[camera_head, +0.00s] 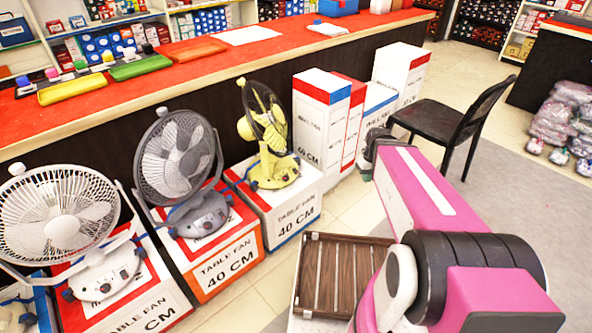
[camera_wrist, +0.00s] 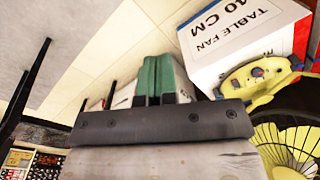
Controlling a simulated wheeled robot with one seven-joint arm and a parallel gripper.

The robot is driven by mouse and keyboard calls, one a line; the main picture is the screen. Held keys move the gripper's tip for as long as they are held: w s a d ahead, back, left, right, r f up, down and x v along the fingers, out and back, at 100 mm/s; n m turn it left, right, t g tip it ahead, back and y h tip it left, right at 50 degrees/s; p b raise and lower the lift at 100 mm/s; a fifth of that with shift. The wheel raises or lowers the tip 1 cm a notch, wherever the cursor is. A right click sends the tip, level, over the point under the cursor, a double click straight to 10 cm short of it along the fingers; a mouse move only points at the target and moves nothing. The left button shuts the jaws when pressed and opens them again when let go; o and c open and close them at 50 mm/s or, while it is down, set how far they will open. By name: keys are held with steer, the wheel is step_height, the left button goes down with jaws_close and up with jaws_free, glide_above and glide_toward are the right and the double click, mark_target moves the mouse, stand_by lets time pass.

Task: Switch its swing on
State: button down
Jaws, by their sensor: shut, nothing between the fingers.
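Three table fans stand on boxes in the head view: a white one (camera_head: 62,225) at left, a grey one (camera_head: 180,160) in the middle and a yellow one (camera_head: 276,168) at right. Each has a base with small controls on its front. In the wrist view the yellow fan's base (camera_wrist: 250,80) and cage (camera_wrist: 290,140) show at the right, turned over. My gripper (camera_wrist: 158,68) has green fingers, shut together and empty, apart from the yellow fan.
Tall cartons (camera_head: 322,115) stand behind and right of the yellow fan. A black chair (camera_head: 445,120) stands beyond my arm. A slatted wooden crate (camera_head: 340,272) is in front. The red-topped counter (camera_head: 160,65) runs behind the fans.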

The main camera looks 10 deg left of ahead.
steer(key=w+a+f+n+y, duration=0.1)
steer(key=w+a+n, duration=0.7)
steer(key=a+n, duration=0.3)
steer(key=w+a+f+n+g+y, duration=0.1)
steer(key=w+a+n+y, duration=0.1)
steer(key=w+a+n, duration=0.7)
steer(key=a+n, duration=0.2)
steer(key=n, duration=0.1)
steer(key=shift+a, duration=0.25)
glide_toward(297, 174)
steer(key=x, duration=0.5)
steer(key=shift+s+d, duration=0.2)
steer(key=shift+s, duration=0.2)
steer(key=shift+w+a+f, duration=0.2)
steer(key=shift+a+f, duration=0.1)
steer(key=shift+f, duration=0.35)
steer(key=shift+f+n+y, duration=0.25)
steer(key=shift+n+y, duration=0.05)
steer(key=shift+y, duration=0.1)
steer(key=shift+r, duration=0.1)
